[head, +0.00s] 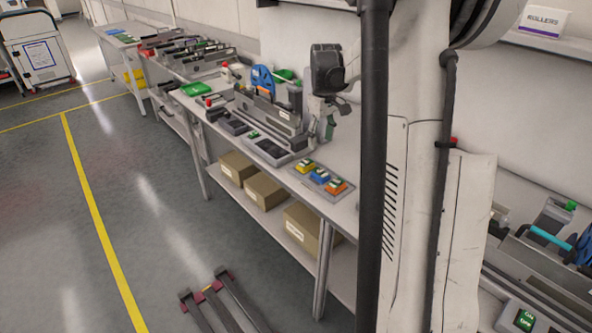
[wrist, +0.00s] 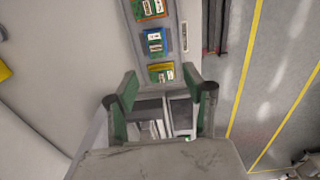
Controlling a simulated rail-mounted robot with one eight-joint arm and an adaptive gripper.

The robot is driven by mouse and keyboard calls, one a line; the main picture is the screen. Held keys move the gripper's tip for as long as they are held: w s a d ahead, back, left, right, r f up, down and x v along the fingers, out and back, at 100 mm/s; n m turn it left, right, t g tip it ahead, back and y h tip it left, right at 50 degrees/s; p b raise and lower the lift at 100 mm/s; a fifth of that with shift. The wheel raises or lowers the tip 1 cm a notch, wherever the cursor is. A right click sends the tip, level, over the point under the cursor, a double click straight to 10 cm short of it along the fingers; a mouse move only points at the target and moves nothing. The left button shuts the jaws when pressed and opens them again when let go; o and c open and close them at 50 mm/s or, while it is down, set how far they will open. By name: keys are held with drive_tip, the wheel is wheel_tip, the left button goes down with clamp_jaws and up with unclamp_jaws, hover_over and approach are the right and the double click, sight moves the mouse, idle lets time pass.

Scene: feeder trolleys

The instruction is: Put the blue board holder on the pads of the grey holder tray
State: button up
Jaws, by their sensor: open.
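The blue board holder (head: 320,176) carries a green board and lies in the middle of a row on the grey holder tray (head: 323,194). It also shows in the wrist view (wrist: 153,42), above the fingertips. A yellow holder (head: 304,167) and an orange holder (head: 337,187) lie on either side of it. I cannot tell whether pads lie under it. My gripper (head: 324,128) is open and empty, left of and behind the tray in the head view. In the wrist view its green-padded fingers (wrist: 163,92) are wide apart over dark bins, clear of the blue holder.
The grey feeder unit (head: 268,112) with a blue reel (head: 263,79) stands beside my gripper. Cardboard boxes (head: 265,190) sit on the shelf below. Bare bench surrounds the tray's back side.

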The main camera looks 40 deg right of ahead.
drive_tip(key=s+a+r+t, duration=0.1)
drive_tip(key=s+a+r, duration=0.2)
drive_tip(key=a, duration=0.4)
drive_tip(key=s+a+r+t, duration=0.1)
drive_tip(key=s+a+r, duration=0.15)
drive_tip(key=a, duration=0.45)
drive_tip(key=s+a+r+t, duration=0.1)
drive_tip(key=s+a+r, duration=0.1)
drive_tip(key=a+r, duration=0.35)
drive_tip(key=s+a+f+t, duration=0.2)
drive_tip(key=s+a, duration=0.4)
drive_tip(key=a, duration=0.1)
drive_tip(key=s+a+f+t, duration=0.2)
drive_tip(key=s+a, duration=0.5)
drive_tip(key=a, duration=0.1)
drive_tip(key=shift+s+f+m, duration=0.25)
drive_tip(key=shift+f+m, duration=0.05)
drive_tip(key=shift+m, duration=0.1)
drive_tip(key=shift+a, duration=0.1)
